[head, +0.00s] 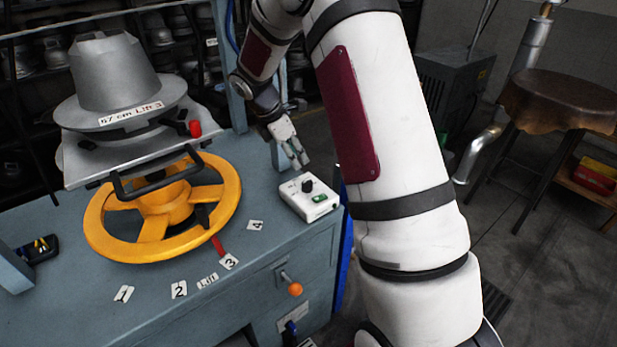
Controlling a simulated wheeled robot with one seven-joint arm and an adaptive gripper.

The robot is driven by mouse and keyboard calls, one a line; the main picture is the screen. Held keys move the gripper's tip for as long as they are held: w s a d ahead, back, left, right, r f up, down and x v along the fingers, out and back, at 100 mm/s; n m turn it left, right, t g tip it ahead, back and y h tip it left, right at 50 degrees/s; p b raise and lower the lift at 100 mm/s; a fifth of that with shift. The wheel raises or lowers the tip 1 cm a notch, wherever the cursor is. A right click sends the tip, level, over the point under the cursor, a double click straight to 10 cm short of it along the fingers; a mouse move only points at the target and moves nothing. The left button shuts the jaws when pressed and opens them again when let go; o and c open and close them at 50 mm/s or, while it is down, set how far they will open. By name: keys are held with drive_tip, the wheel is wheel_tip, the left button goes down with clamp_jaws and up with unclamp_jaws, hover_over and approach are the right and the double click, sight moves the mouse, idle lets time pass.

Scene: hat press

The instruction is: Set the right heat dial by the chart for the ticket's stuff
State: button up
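A white control box (310,199) sits at the right end of the blue-grey bench, with a black dial knob (307,185) on top and a small green patch beside it. The knob's setting is too small to read. My gripper (298,163) hangs just above and behind the box, fingers pointing down, apart from the knob. The fingers look close together, but the gap is unclear. No heat chart or ticket can be made out with certainty. A label (131,114) on the metal hat form (113,72) seems to read "57 cm" and more.
An orange-knobbed lever (294,289) juts from the bench front. A dark device (40,247) lies at left. A brown-topped stool (558,100) stands at right.

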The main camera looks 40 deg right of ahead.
sight(310, 181)
drive_tip(key=x, duration=1)
drive_tip(key=shift+d+f+p, duration=0.2)
drive_tip(key=shift+f+p, duration=0.15)
clamp_jaws()
